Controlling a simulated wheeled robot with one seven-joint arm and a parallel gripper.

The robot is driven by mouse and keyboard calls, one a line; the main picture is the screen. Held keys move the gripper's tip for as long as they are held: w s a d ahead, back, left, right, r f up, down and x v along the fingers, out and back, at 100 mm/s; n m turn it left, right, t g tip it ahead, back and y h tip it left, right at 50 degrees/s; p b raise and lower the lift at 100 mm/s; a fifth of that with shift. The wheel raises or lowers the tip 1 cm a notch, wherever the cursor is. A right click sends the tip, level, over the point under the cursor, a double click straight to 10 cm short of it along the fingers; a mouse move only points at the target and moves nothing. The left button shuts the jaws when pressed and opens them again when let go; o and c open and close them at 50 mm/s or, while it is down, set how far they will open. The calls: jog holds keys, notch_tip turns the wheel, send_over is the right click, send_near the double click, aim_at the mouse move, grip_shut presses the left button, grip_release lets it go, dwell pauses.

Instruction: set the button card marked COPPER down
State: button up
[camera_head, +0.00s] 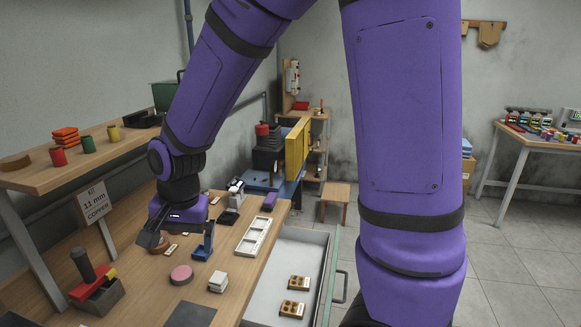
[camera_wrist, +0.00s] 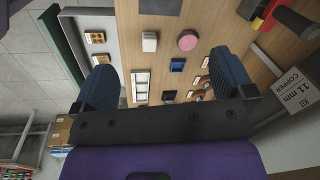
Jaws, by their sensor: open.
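My gripper (camera_head: 158,228) is over the left part of the workbench. In the wrist view my gripper (camera_wrist: 166,72) has its two dark blue fingers wide apart, with nothing held between them. Two cards with brown buttons, one (camera_head: 299,282) behind the other (camera_head: 292,309), lie apart in the open drawer. Small cards (camera_wrist: 205,80) also lie on the bench beside one finger, which partly hides them. No COPPER marking is legible on any card, so I cannot tell which one it is. A sign (camera_head: 95,205) reads KIT 11 mm COPPER.
On the workbench (camera_head: 140,290) are a pink disc (camera_head: 181,275), a white block stack (camera_head: 218,281), a blue stand (camera_head: 205,243), a white compartment tray (camera_head: 254,236) and a red-handled tool (camera_head: 95,285). The grey drawer (camera_head: 262,300) stands open at the right. A shelf (camera_head: 85,160) overhangs the left.

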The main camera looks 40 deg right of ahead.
jog(key=s+d+r+n+t, duration=0.2)
jog(key=s+d+r+n, duration=0.2)
jog(key=s+d+r, duration=0.2)
jog(key=s+d+r+n+t+h, duration=0.1)
jog(key=s+d+r+n+t, duration=0.1)
jog(key=s+d+r, duration=0.5)
jog(key=s+r+n, duration=0.1)
jog(key=s+r, duration=0.3)
jog(key=shift+s+r+n, duration=0.15)
jog(key=shift+s+n, duration=0.1)
jog(key=shift+n, duration=0.15)
jog(key=shift+d, duration=0.15)
